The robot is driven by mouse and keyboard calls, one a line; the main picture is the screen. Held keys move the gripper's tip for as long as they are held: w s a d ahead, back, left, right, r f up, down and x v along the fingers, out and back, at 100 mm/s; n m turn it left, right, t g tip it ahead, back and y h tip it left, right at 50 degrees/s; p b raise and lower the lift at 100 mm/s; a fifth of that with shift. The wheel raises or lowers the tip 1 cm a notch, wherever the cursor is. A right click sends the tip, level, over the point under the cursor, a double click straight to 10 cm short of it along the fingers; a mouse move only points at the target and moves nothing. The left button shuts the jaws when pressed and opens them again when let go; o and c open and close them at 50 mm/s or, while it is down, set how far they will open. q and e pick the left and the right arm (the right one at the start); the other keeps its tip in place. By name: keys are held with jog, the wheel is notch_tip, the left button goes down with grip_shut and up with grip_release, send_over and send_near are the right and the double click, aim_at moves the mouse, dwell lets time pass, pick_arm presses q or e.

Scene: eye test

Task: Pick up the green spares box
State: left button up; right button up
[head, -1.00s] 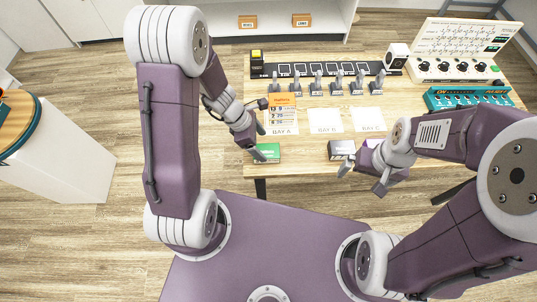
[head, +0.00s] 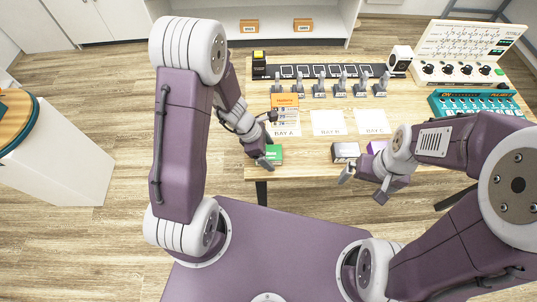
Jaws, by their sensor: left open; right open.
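The green spares box (head: 275,156) sits on the front left part of the wooden table, close to the front edge. My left gripper (head: 269,151) is open and right at the box, with its fingers over the box's left part and partly hiding it. I cannot tell whether the fingers touch it. My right gripper (head: 362,184) is open and empty, in front of the table's front edge, below a grey box.
The grey box (head: 346,150) and a partly hidden purple box (head: 377,147) stand to the right on the table (head: 310,163). White bay sheets (head: 328,122) lie behind them. Several upright grey parts stand along a black strip (head: 300,72). A teal device (head: 478,103) is at the right.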

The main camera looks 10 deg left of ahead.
aim_at(274, 152)
pick_arm(q)
jog(key=shift+f, duration=0.15)
jog(key=c, duration=1.5)
notch_tip(274, 152, up, 5)
jog(key=p, duration=0.3)
jog(key=shift+f, duration=0.2)
jog(key=shift+c, duration=0.2)
jog(key=s+d+r+p, duration=0.2)
jog(key=s+d+r, duration=0.4)
jog(key=d, duration=0.4)
jog(key=shift+r, duration=0.45)
